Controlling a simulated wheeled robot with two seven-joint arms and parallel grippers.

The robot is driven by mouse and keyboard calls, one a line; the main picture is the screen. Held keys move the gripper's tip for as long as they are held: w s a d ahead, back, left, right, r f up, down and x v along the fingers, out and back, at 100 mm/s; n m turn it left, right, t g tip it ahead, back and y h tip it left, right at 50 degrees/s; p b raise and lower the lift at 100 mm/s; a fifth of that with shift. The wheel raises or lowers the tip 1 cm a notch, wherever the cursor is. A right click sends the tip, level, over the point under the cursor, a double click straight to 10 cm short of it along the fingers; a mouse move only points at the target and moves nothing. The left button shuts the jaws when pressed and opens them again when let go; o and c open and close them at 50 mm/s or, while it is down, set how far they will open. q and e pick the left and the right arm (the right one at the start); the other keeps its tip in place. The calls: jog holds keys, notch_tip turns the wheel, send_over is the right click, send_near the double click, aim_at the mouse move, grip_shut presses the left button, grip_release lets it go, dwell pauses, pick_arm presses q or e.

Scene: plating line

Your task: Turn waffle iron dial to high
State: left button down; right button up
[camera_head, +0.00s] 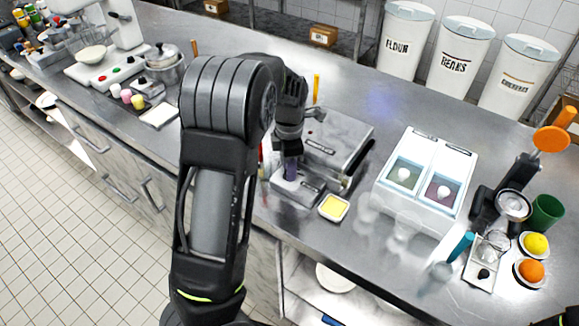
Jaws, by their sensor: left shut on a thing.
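The waffle iron (345,133) is a grey metal box on the steel counter, with its lid down. A lower front ledge (290,190) carries the dial, a small dark purple knob (291,173). My left arm comes up from the bottom and bends over the counter. My left gripper (290,160) points down at the front left of the iron, shut on the dial. The fingers hide most of the dial, so its setting cannot be read. My right gripper is not in view.
A square dish with yellow content (334,208) stands right in front of the iron. A white two-well dispenser (425,178) is to the right. A metal pot (164,68) and small coloured cups (126,96) are to the left. White bins (462,55) stand behind.

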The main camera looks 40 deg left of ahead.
pick_arm(q)
jog(key=shift+m, duration=0.3)
jog(key=m, duration=0.4)
jog(key=shift+m+b, duration=0.3)
jog(key=shift+m, duration=0.1)
jog(key=m+b, duration=0.1)
jog(key=m, duration=0.5)
jog(key=m+b, duration=0.2)
jog(key=m, duration=0.4)
jog(key=shift+m, duration=0.3)
jog(key=m+b, duration=0.1)
jog(key=m, duration=0.5)
jog(key=c, duration=1.1)
grip_release()
jog(key=shift+c, duration=0.2)
